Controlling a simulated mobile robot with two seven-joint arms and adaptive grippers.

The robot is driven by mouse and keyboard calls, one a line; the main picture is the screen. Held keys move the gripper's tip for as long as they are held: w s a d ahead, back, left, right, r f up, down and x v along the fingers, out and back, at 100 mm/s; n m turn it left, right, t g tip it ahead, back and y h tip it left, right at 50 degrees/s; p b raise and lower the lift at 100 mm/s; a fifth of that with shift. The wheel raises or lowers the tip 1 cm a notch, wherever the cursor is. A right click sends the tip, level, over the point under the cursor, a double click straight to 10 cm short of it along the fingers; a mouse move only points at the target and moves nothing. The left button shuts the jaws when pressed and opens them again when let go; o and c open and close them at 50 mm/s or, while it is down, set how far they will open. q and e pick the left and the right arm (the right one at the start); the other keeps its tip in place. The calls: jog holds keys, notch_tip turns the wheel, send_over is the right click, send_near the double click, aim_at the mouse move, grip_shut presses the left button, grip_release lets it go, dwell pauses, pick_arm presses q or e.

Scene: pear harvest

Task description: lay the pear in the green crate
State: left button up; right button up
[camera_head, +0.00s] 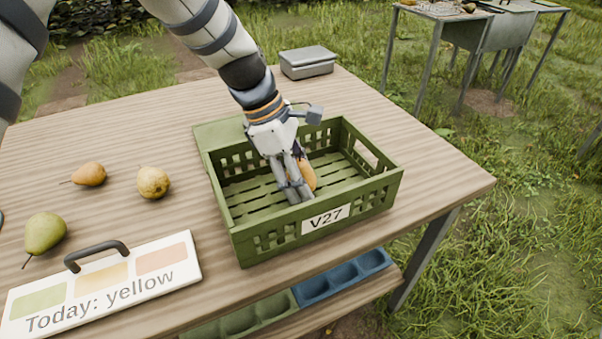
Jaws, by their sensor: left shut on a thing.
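The green crate (245,246) stands on the wooden table with a white V27 label on its front wall. My left gripper (298,190) reaches down into the crate and is shut on an orange-yellow pear (307,174). The fingers hide much of this pear, and I cannot tell if it touches the crate floor. No other fruit shows in the crate. A green pear (45,233), an orange-brown pear (89,174) and a round yellow pear (153,182) lie on the table at the left. My right gripper is not in view.
A sign (103,285) reading "Today: yellow" with a dark handle lies at the front left. A grey lidded box (308,62) stands behind the crate. Green and blue trays (343,277) sit on a lower shelf. The table's right part (440,175) is clear.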

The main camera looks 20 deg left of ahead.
pick_arm(q)
jog(key=shift+f, duration=0.65)
dwell(0.4)
jog(key=o, duration=1.3)
